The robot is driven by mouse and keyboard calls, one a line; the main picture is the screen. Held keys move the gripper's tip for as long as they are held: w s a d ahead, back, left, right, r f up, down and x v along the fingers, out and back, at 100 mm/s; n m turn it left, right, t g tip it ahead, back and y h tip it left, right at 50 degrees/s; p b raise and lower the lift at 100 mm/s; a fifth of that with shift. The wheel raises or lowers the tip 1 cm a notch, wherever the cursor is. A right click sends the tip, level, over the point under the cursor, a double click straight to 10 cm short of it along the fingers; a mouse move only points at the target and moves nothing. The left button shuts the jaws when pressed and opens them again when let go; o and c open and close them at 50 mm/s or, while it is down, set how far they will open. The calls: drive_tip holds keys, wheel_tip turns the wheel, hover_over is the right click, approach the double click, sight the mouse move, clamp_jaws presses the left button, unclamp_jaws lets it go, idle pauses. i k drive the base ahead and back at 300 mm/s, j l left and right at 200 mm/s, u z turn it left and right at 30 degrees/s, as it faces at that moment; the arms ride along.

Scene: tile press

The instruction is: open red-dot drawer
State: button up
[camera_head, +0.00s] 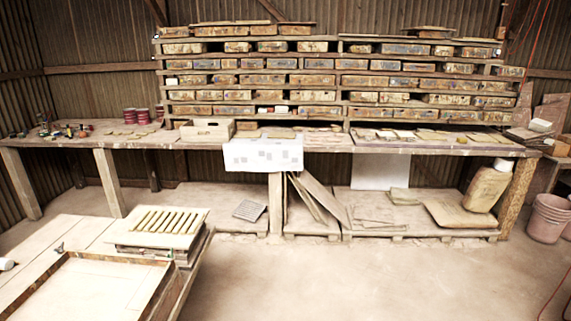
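A wide wooden rack (343,100) stands on the back of the long workbench, against the corrugated wall. Its rows hold many flat, worn, drawer-like boxes (318,80), with some dark gaps between them. No clear red dot shows on any of them at this size. A small reddish patch (281,109) shows in a lower row, beside a small white item (265,109); I cannot tell what it is. My gripper is not in view.
The long workbench (200,141) carries a wooden crate (207,131), red cans (143,116) and a hanging white sheet (263,154). A nearer table (85,240) with a slatted stack (158,221) fills the lower left. Boards lean under the bench. The floor (330,280) at centre right is clear.

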sight(238, 109)
drive_tip(key=i+u, duration=0.15)
drive_tip(key=i, duration=0.5)
drive_tip(key=i+u, duration=0.1)
drive_tip(key=i, duration=0.55)
drive_tip(key=i+l+u, duration=0.15)
drive_tip(key=i, duration=0.5)
drive_tip(key=i+u, duration=0.1)
drive_tip(key=i, duration=0.55)
drive_tip(key=i+u, duration=0.15)
drive_tip(key=i, duration=0.55)
drive_tip(key=i+l+u, duration=0.1)
drive_tip(key=i, duration=0.55)
drive_tip(key=i+j, duration=0.15)
drive_tip(key=i, duration=0.25)
drive_tip(key=i+j+z, duration=0.1)
drive_tip(key=i, duration=0.3)
drive_tip(key=i+j, duration=0.3)
drive_tip(key=i+l+z, duration=0.05)
drive_tip(key=i, duration=0.05)
